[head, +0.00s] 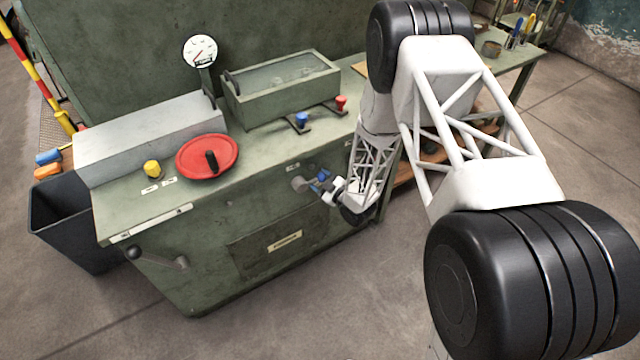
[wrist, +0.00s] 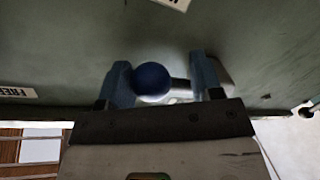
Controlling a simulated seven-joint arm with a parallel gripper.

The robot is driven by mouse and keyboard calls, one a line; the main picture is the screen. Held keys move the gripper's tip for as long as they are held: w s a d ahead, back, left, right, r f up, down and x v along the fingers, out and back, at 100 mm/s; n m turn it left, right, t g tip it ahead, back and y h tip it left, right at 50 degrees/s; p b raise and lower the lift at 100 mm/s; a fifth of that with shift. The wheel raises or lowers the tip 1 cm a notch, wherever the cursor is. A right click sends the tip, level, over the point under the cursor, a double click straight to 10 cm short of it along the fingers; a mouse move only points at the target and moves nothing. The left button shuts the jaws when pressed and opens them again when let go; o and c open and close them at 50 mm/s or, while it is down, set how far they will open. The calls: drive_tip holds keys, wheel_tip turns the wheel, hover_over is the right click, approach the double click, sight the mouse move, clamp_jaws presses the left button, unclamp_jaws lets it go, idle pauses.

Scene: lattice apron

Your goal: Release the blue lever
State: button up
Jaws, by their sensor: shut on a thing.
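The blue lever sits on the front face of the green bench. In the wrist view its round blue knob (wrist: 152,80) lies between the fingers of my gripper (wrist: 164,84), against the left finger, and a grey shaft runs from it to the right. In the head view my gripper (head: 327,184) is at the front panel, beside a round grey plate (head: 299,184); the lever there is small and partly hidden by the fingers. My gripper is shut on the lever.
On the bench top (head: 125,208) are a red wheel (head: 222,150), a yellow knob (head: 152,168), a blue knob (head: 301,119) and a red knob (head: 341,102). A black-knobbed crank (head: 160,257) sticks out at the front left. A dark bin (head: 70,225) stands left. Floor in front is clear.

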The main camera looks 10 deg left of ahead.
sight(308, 166)
wheel_tip(308, 166, up, 2)
drive_tip(key=n, duration=0.2)
drive_tip(key=shift+a+r+n, duration=0.1)
drive_tip(key=shift+r+n, duration=0.05)
drive_tip(key=shift+n, duration=0.15)
drive_tip(key=shift+s+a+r+n+h, duration=0.15)
drive_tip(key=shift+r+n+h, duration=0.2)
drive_tip(key=shift+n, duration=0.25)
drive_tip(key=shift+s+a+r+n+h, duration=0.15)
drive_tip(key=shift+r+n+h, duration=0.1)
drive_tip(key=shift+r+n, duration=0.3)
drive_tip(key=n, duration=0.1)
drive_tip(key=r+n, duration=0.1)
drive_tip(key=n, duration=0.1)
drive_tip(key=shift+s+a+r+t+h, duration=0.25)
drive_tip(key=shift+s+a+t+h, duration=0.05)
drive_tip(key=shift+s+a+h, duration=0.1)
drive_tip(key=shift+s+a+r+n, duration=0.3)
drive_tip(key=shift+s+r+n, duration=0.1)
drive_tip(key=shift+n, duration=0.45)
drive_tip(key=o, duration=1.3)
drive_tip(key=shift+c, duration=0.2)
drive_tip(key=shift+d, duration=0.15)
